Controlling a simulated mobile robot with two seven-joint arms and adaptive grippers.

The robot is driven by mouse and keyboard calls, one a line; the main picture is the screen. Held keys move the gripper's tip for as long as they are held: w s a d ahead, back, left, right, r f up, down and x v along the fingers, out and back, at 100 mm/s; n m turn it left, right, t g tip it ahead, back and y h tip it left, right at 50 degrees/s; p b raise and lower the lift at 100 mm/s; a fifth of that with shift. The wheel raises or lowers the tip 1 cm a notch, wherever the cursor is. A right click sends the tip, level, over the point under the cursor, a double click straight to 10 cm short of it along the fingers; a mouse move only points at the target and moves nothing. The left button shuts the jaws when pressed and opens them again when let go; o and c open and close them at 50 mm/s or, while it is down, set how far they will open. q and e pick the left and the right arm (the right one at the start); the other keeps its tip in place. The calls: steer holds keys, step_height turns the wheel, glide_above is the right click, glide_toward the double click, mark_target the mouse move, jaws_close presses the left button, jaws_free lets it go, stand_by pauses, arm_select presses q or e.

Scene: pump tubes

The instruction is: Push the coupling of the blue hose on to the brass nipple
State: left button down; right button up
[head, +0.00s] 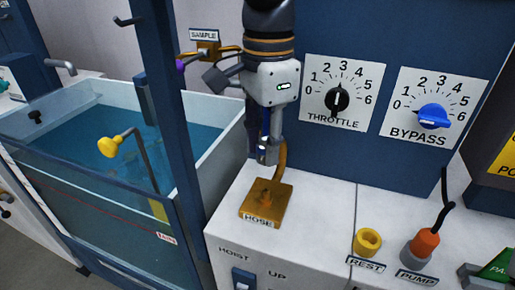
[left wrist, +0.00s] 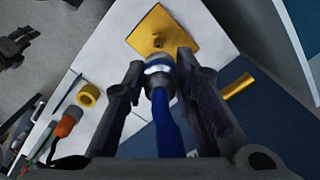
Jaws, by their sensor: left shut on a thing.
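My left gripper (head: 266,148) points down from the top of the head view and is shut. My right gripper is not in view.
A yellow REST ring (head: 368,242) and the orange PUMP plug (head: 424,243) stand on the white console at right. The THROTTLE (head: 337,99) and BYPASS (head: 433,116) knobs are on the blue panel behind. A blue post (head: 168,100) and water tank (head: 95,135) are at left.

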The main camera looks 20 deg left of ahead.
mark_target(266, 189)
arm_select(q)
steer(key=shift+d+r, duration=0.1)
steer(key=shift+d, duration=0.05)
steer(key=shift+f, duration=2.95)
steer(key=shift+f, duration=1.8)
steer(key=c, duration=1.2)
jaws_free()
step_height(266, 189, up, 12)
